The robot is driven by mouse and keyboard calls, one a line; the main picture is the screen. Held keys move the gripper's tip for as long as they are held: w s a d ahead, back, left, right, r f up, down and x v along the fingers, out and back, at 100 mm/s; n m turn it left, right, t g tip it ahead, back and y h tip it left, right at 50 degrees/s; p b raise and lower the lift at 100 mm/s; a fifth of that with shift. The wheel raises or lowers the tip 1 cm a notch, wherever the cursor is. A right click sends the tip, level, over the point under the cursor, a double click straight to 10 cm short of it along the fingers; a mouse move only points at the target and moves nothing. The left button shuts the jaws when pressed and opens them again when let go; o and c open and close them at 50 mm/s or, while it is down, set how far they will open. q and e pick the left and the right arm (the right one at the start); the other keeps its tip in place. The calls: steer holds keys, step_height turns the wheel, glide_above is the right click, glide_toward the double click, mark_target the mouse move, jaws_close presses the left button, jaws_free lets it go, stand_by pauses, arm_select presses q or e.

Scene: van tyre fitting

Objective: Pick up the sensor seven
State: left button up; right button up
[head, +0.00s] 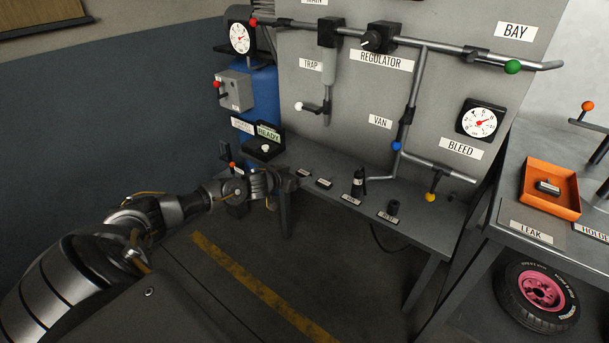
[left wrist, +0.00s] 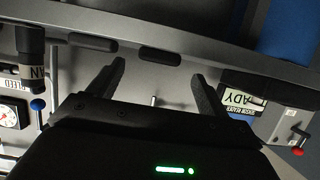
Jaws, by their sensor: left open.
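Two small dark, flat pieces lie on the bench shelf, one (head: 304,172) nearer my left gripper and one (head: 324,183) further right. They appear as two dark rounded bars, (left wrist: 160,55) and (left wrist: 92,41), in the left wrist view. Their markings are too small to read, so I cannot tell which is sensor seven. My left gripper (head: 284,183) is at the left end of the shelf, beside the nearer piece. In the left wrist view its fingers (left wrist: 157,72) are apart and empty, with the nearer piece beyond them. My right gripper is not in view.
A sensor reader (head: 264,141) showing READY stands behind the gripper. A black canister (head: 358,182) and a short dark cylinder (head: 393,208) stand further right on the shelf. Levers and pipes rise behind. An orange tray (head: 570,207) sits on the right table.

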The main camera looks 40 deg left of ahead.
mark_target(301, 172)
arm_select(q)
steer(key=x, duration=0.3)
steer(key=shift+w+d+f, duration=0.1)
steer(key=shift+w+f, duration=0.05)
steer(key=c, duration=1.1)
steer(key=shift+o, duration=0.2)
steer(key=shift+r, duration=0.4)
step_height(301, 172, up, 3)
steer(key=shift+f, duration=0.25)
steer(key=s+d+r, duration=0.3)
steer(key=d+r, duration=0.2)
steer(key=d, duration=0.1)
steer(key=s+d+r, duration=0.3)
steer(key=d+r, duration=0.1)
steer(key=d, duration=0.3)
steer(key=shift+r+p, duration=0.35)
steer(key=shift+p, duration=0.1)
